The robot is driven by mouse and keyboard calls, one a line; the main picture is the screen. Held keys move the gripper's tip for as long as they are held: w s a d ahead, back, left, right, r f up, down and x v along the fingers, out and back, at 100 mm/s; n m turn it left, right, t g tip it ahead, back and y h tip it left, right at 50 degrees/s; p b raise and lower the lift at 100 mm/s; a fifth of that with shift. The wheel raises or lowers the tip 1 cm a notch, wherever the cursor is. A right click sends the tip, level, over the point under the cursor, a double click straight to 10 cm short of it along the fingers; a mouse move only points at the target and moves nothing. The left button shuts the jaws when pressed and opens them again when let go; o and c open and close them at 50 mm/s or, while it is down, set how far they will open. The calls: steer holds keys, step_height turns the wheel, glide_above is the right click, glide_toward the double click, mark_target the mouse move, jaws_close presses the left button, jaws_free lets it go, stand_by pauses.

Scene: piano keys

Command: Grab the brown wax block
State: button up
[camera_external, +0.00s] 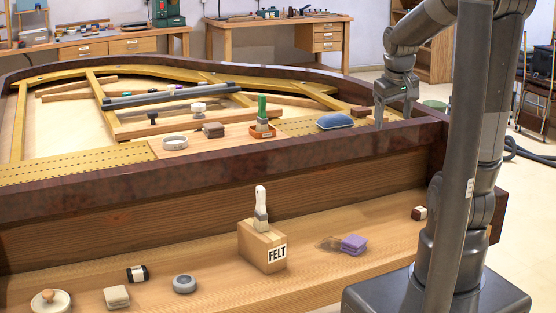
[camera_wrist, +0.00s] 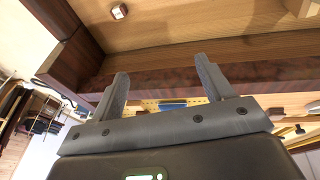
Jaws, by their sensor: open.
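A small brown block with a pale band (camera_external: 419,213) sits on the lower wooden shelf at the right, near my arm. My gripper (camera_external: 393,118) is open and empty, pointing down over the piano's dark rim, above and behind the block. In the wrist view its two fingers (camera_wrist: 160,68) are spread apart, with the block well beyond them. Another dark brown block (camera_external: 213,130) lies on the board inside the piano.
The dark piano rim (camera_external: 220,174) stands between the inner board and the lower shelf (camera_external: 200,260).

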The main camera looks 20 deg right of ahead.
steer(key=w+d+f+g, duration=0.1)
steer(key=w+d+f, duration=0.3)
steer(key=d+f, duration=0.2)
steer(key=g+y, duration=0.2)
glide_above(421, 208)
steer(key=shift+n, duration=0.4)
steer(key=f, duration=2.1)
steer(key=shift+w+a+f, duration=0.15)
steer(key=shift+a+f, duration=0.05)
steer(key=shift+a, duration=0.15)
steer(key=shift+s+d+f, duration=0.1)
steer(key=shift+s+f, duration=0.05)
steer(key=shift+f, duration=1.35)
steer(key=shift+s+d+f, duration=0.1)
steer(key=shift+f, duration=1.4)
steer(key=c, duration=1.1)
